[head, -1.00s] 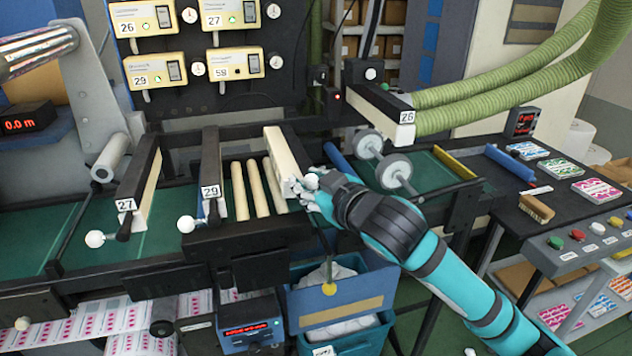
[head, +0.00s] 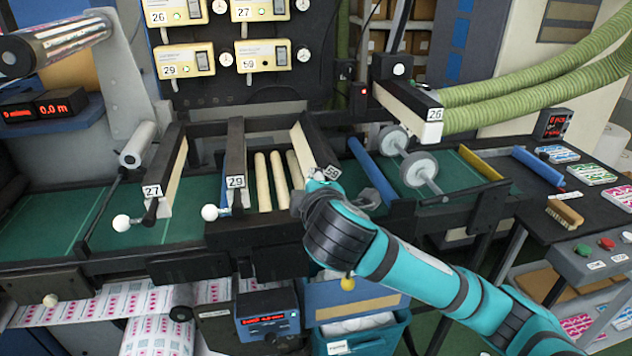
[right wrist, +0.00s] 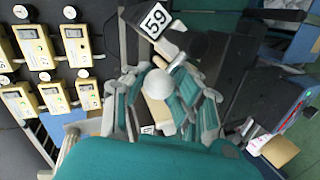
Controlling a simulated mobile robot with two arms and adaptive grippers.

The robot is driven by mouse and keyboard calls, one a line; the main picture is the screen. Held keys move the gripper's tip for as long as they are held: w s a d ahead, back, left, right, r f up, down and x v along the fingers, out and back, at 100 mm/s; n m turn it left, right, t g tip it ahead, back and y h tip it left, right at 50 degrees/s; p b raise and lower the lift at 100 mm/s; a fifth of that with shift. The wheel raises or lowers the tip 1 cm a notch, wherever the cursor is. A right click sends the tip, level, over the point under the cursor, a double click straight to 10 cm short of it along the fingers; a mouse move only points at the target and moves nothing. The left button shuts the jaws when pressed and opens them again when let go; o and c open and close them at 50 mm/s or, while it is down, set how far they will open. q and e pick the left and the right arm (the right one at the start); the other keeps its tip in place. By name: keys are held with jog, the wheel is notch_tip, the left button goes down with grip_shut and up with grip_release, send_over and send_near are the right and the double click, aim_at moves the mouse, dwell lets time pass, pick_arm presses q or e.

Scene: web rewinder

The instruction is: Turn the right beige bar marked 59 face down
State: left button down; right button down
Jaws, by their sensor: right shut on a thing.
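The right bar (head: 303,146) lies across the machine, right of the bars marked 29 and 27. Its beige strip shows on its left side, with black along the top. Its 59 tag (head: 332,172) is at the near end, tilted, and also shows in the right wrist view (right wrist: 155,20). My right gripper (head: 318,184) is at this near end; its fingers (right wrist: 165,95) are closed around the white ball knob (right wrist: 159,84) beside the tag. The arm hides part of the near end in the head view. My left gripper is not in view.
The bar marked 29 (head: 236,160) and the bar marked 27 (head: 166,170) stand to the left, each with a white knob. Beige rollers (head: 263,182) lie between 29 and 59. A blue roller (head: 371,172) and grey discs (head: 418,169) are on the right.

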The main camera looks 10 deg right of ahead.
jog(key=n+h, duration=0.1)
jog(key=f+n+h, duration=0.1)
jog(key=n, duration=0.1)
jog(key=shift+a+f, duration=0.1)
jog(key=shift+a, duration=0.25)
jog(key=shift+f+n+t+h, duration=0.3)
jog(key=shift+n+h, duration=0.1)
jog(key=shift+n, duration=0.4)
jog(key=shift+f+n+t+h, duration=0.2)
jog(key=shift+f+n+h, duration=0.15)
jog(key=shift+n, duration=0.45)
jog(key=shift+a, duration=0.1)
jog(key=c, duration=1.3)
grip_release()
jog(key=o, duration=0.3)
jog(key=shift+f, duration=0.15)
jog(key=shift+o, duration=0.2)
jog(key=shift+s, duration=0.1)
